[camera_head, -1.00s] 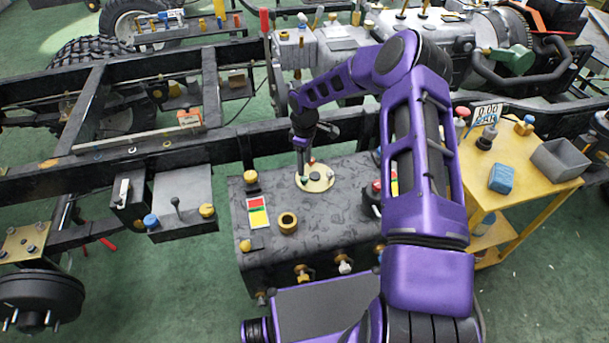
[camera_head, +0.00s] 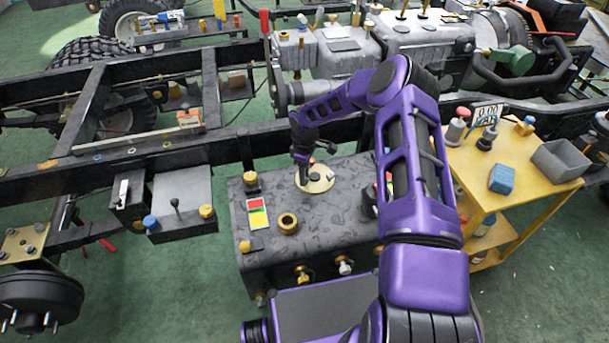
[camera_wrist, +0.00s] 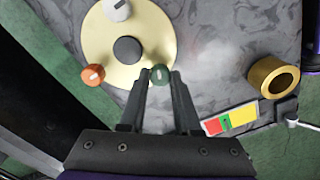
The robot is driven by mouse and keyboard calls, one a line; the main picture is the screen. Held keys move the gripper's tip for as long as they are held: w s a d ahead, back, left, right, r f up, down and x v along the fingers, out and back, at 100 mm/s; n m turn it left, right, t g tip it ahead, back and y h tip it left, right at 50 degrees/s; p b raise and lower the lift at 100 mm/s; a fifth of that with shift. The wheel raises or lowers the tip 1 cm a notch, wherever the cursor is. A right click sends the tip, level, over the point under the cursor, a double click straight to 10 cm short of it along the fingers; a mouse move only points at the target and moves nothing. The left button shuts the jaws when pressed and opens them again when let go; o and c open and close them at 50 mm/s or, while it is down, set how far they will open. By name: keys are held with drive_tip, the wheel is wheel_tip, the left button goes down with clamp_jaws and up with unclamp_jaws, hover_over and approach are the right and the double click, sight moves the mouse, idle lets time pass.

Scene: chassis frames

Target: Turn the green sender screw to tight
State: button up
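The green sender screw (camera_wrist: 161,74) is a small dark green knob with a pale line on top. It sits at the rim of the cream round sender plate (camera_wrist: 101,55), which also shows on the tank in the head view (camera_head: 318,185). My gripper (camera_wrist: 160,75) points down at it, one fingertip on each side of the screw. The fingers are apart by about the screw's width; contact is not clear. In the head view, my gripper (camera_head: 302,178) is over the plate's left edge and hides the screw there.
The plate also carries an orange screw (camera_wrist: 93,75), a white screw (camera_wrist: 117,9) and a black centre cap (camera_wrist: 127,50). A brass filler ring (camera_wrist: 273,79) and a red-green-yellow card (camera_wrist: 230,118) lie right. A black frame rail (camera_head: 90,175) runs behind the tank.

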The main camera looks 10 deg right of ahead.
clamp_jaws()
drive_tip(key=shift+f+m+b, duration=0.1)
drive_tip(key=shift+m+b, duration=0.3)
drive_tip(key=shift+m, duration=0.1)
drive_tip(key=m+b, duration=0.3)
drive_tip(key=m, duration=0.1)
drive_tip(key=shift+m, duration=0.3)
drive_tip(key=m+b, duration=0.2)
drive_tip(key=m, duration=0.2)
drive_tip(key=shift+m, duration=0.3)
drive_tip(key=shift+m+b, duration=0.65)
drive_tip(key=shift+m, duration=1.25)
